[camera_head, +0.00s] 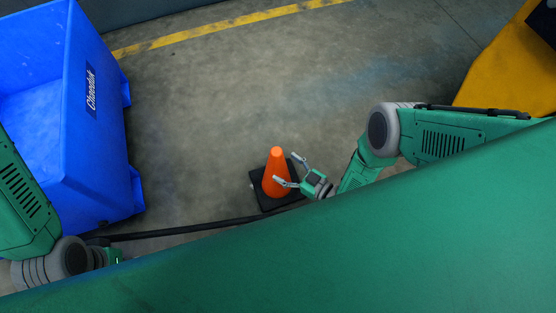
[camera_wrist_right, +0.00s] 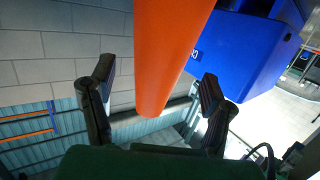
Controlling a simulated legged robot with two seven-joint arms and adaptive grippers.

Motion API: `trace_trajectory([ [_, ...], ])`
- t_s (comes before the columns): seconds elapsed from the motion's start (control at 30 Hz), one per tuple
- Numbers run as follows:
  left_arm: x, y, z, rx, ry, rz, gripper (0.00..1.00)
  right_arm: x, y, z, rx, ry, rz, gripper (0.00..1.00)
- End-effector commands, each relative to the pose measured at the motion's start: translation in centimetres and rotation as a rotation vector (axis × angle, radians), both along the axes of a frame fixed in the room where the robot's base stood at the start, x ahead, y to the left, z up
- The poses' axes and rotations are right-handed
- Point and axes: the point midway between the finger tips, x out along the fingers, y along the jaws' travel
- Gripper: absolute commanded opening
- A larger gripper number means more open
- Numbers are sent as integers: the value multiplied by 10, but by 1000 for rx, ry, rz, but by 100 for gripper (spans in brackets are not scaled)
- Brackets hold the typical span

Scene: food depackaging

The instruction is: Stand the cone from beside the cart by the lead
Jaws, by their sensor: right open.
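The orange cone (camera_head: 276,171) stands upright on its black square base on the floor, to the right of the blue cart (camera_head: 97,130). The black lead (camera_head: 195,229) runs along the floor close to the base's near edge; I cannot tell if they touch. My right gripper (camera_head: 290,170) is open, its fingers on either side of the cone's body. In the right wrist view the orange cone (camera_wrist_right: 168,55) passes between the two spread dark fingers, with gaps visible at both sides. My left arm shows at the lower left, but its gripper is hidden.
A yellow floor line (camera_head: 225,27) crosses the back. A yellow object (camera_head: 497,68) stands at the upper right. The concrete floor behind the cone is clear. My green body covers the lower right of the head view.

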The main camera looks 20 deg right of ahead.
Motion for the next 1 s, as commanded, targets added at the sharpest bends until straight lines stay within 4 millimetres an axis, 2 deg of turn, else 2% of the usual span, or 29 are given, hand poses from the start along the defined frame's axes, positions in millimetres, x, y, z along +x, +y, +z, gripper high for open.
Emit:
trace_trajectory([
  [0.03,0,0,8,0,0,0,33,-12,-7,4,-1,5,1,71],
  [0.2,0,0,18,0,0,0,33,-40,-27,9,-1,4,1,71],
  [0.47,0,0,24,0,0,0,33,-63,-43,12,0,2,1,71],
  [0.73,0,0,24,0,0,0,33,-64,-44,12,0,4,0,71],
  [0.83,0,0,24,0,0,0,33,-56,-41,14,-6,42,-10,71],
  [1.0,0,0,24,0,0,0,33,-32,-31,28,-60,282,-60,71],
])
